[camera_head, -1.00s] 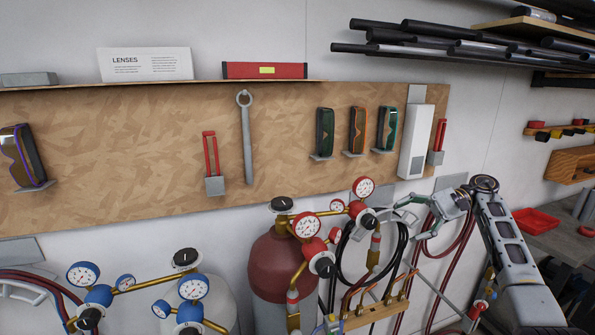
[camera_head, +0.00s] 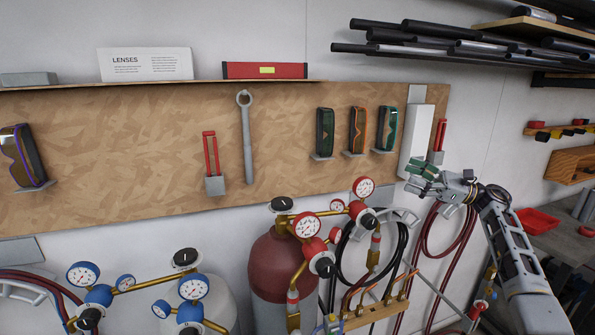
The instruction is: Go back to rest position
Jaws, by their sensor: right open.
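My right gripper (camera_head: 421,177) is at the right of the head view, at the end of my right arm, which comes up from the lower right. My left gripper is not in view.
Below the gripper are red hoses (camera_head: 452,240) and a dark red cylinder (camera_head: 272,262) with gauges. Goggles (camera_head: 386,129) hang on the wooden board (camera_head: 110,150). A bench with a red tray (camera_head: 537,220) stands at right. Black tubes (camera_head: 430,45) lie on a rack above.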

